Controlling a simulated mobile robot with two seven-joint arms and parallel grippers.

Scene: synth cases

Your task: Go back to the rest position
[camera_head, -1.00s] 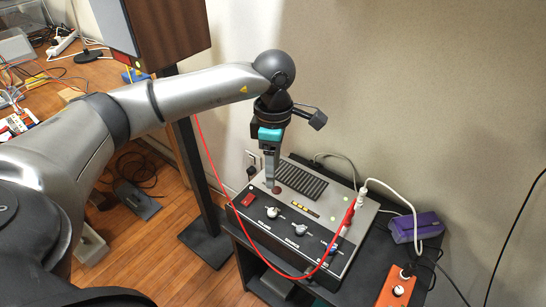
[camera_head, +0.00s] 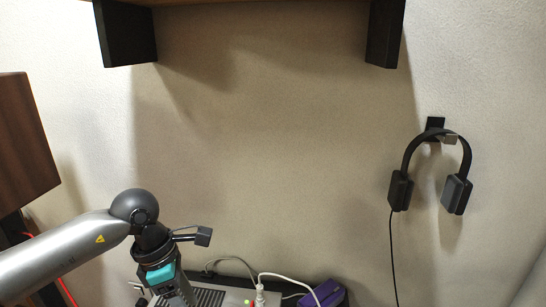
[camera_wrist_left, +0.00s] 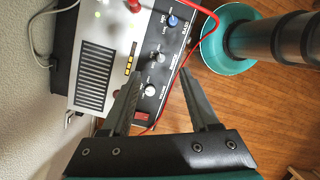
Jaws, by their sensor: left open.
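My left gripper (camera_wrist_left: 160,78) is open in the left wrist view, with its two fingers apart and nothing between them. Its fingers overlap the front panel of a grey device (camera_wrist_left: 92,95) with knobs, a red switch and a vent grille. Whether they touch it I cannot tell. In the head view the gripper's teal-banded body shows at the bottom edge, with the fingertips not clearly seen. Only the top of the device (camera_head: 235,296) shows there. My right gripper is in neither view.
A red cable (camera_wrist_left: 207,12) runs from the device near my fingers. A purple box (camera_head: 325,293) stands beside the device. Headphones (camera_head: 458,193) hang on the wall at right. A wooden speaker (camera_head: 25,145) stands at left. Black shelf brackets (camera_head: 128,35) are above. The middle wall is clear.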

